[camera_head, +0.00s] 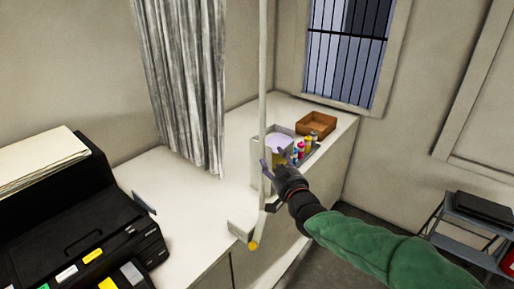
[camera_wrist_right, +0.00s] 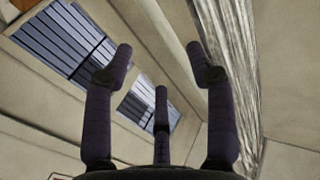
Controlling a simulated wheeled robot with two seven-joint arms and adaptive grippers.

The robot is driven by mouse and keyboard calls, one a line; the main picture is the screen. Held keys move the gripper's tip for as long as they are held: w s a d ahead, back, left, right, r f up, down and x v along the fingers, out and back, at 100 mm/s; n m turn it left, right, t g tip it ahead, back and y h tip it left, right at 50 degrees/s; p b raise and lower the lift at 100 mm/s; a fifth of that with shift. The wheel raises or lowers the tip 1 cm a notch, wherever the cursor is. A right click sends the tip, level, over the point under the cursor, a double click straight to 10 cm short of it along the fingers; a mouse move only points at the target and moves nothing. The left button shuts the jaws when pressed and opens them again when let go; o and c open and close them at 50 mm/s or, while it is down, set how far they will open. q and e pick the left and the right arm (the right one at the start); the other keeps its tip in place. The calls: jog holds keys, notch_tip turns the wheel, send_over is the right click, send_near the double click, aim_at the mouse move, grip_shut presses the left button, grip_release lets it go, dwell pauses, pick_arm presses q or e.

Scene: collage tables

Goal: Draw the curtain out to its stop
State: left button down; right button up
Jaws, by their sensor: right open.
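The grey, pleated curtain (camera_head: 185,85) hangs at the upper left of the head view, its lower edge near the white counter. In the right wrist view the curtain (camera_wrist_right: 235,75) runs down the right side. My right gripper (camera_head: 270,186) is open beside a pale upright pole (camera_head: 262,90), right of the curtain and apart from it. I cannot tell whether its fingers touch the pole. In the wrist view the spread fingers (camera_wrist_right: 161,72) hold nothing that I can see. My left gripper is not in view. The curtain's top and rail are out of the frame.
A black printer (camera_head: 85,225) stands at the left. On the white counter (camera_head: 180,185) are a grey holder with bottles (camera_head: 305,147) and a brown box (camera_head: 316,124). A barred window (camera_head: 345,50) is behind. A dark cart (camera_head: 475,225) stands at the right.

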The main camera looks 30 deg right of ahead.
aim_at(264, 144)
jog(key=w, duration=0.3)
jog(key=w+d+p, duration=0.1)
jog(key=w, duration=0.3)
jog(key=w+d+p, duration=0.1)
jog(key=w, duration=0.2)
jog(key=shift+w+d, duration=0.1)
jog(key=shift+w, duration=0.15)
grip_shut()
